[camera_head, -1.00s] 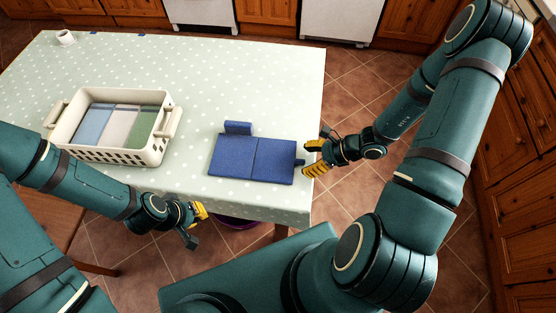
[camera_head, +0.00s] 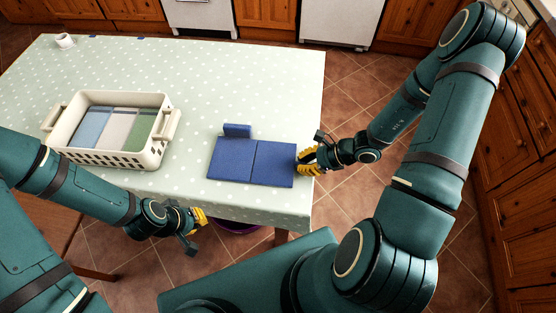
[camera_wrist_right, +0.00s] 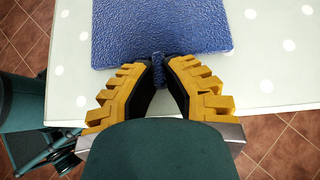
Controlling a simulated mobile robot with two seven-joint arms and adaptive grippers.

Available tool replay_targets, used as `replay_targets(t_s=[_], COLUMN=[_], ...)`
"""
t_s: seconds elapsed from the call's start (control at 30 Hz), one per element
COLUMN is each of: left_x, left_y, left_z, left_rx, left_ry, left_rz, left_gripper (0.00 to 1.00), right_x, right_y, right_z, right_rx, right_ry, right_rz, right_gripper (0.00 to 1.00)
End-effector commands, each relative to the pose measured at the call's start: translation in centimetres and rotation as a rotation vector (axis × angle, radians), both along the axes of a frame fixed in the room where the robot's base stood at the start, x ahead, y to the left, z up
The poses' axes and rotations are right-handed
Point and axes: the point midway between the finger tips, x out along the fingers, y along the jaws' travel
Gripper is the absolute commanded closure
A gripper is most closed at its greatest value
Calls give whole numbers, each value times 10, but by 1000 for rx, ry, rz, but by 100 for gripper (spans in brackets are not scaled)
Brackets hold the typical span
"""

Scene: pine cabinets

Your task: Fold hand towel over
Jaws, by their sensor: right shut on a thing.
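The blue hand towel (camera_head: 271,163) lies flat on the table, with a crease line across its middle and a small raised flap at its back left corner. It also shows in the right wrist view (camera_wrist_right: 160,27). My right gripper (camera_head: 302,160) is at the towel's right edge. In the right wrist view its yellow fingers (camera_wrist_right: 158,66) are shut on a small blue tab of the towel's edge. My left gripper (camera_head: 200,228) hangs past the table's front edge, apart from the towel; its finger gap is too small to tell.
A cream basket (camera_head: 110,155) with folded blue, white and green cloths stands left on the dotted tablecloth (camera_head: 230,75). A white cup (camera_head: 64,40) is at the back left. The table's back middle is clear. A purple object (camera_head: 235,226) is below the front edge.

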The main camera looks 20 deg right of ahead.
Motion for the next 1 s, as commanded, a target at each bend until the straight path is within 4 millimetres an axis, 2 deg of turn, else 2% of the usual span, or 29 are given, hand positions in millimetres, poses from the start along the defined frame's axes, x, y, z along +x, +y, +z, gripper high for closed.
replay_targets(t_s=[0.2,0.7,1.0], left_x=[0,0,0], left_y=[0,0,0], left_z=[2,24,25], left_rx=[0,0,0], left_ry=[0,0,0], left_rz=[0,0,0], left_gripper=[100,100,100], right_x=[0,5,4], right_y=[1,8,8], right_z=[3,41,44], right_rx=[-11,-231,-262], right_ry=[6,130,150], right_rz=[1,3,0], right_gripper=[100,100,100])
